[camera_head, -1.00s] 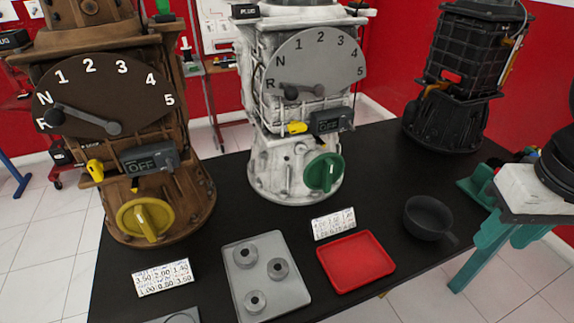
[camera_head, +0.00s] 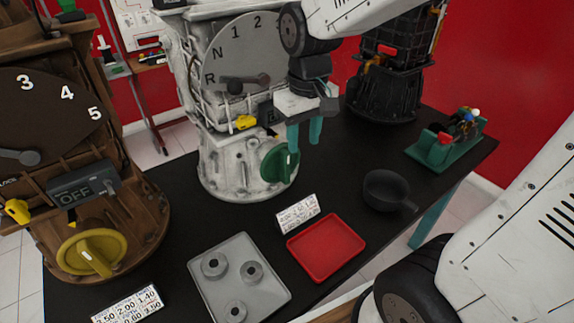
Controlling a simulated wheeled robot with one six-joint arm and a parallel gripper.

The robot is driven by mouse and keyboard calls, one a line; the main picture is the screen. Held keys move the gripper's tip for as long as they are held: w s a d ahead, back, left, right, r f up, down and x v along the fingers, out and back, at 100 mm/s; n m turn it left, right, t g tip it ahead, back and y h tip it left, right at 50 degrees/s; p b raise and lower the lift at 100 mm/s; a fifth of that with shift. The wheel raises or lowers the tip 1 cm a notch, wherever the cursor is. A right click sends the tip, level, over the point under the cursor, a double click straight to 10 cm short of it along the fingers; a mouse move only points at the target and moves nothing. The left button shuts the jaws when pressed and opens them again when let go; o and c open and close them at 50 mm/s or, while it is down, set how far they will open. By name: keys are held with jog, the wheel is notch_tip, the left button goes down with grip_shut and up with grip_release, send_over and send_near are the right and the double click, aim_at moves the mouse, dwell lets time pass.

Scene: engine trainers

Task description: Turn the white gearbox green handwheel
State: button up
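The white gearbox (camera_head: 225,165) stands on the black table, with a grey gear dial (camera_head: 235,60) on its front. Its green handwheel (camera_head: 275,165) is low on the front right side. My gripper (camera_head: 304,147) points down with two teal fingers, open and apart with nothing seen between them. The left finger overlaps the handwheel's upper right edge in the picture; I cannot tell whether they touch. My arm and gripper hide the right part of the dial.
A brown gearbox with a yellow handwheel (camera_head: 92,253) stands at left. A grey tray (camera_head: 265,294) with rings, a red tray (camera_head: 326,247), a number card (camera_head: 297,213) and a dark bowl (camera_head: 386,188) lie in front. A black gearbox (camera_head: 382,92) and green fixture (camera_head: 440,149) are farther right.

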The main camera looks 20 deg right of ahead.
send_over(288, 166)
jog(key=shift+n, duration=0.3)
notch_tip(288, 166, down, 4)
jog(key=shift+f, duration=0.2)
jog(key=shift+w+f, duration=0.1)
jog(key=shift+f, duration=3.85)
grip_shut()
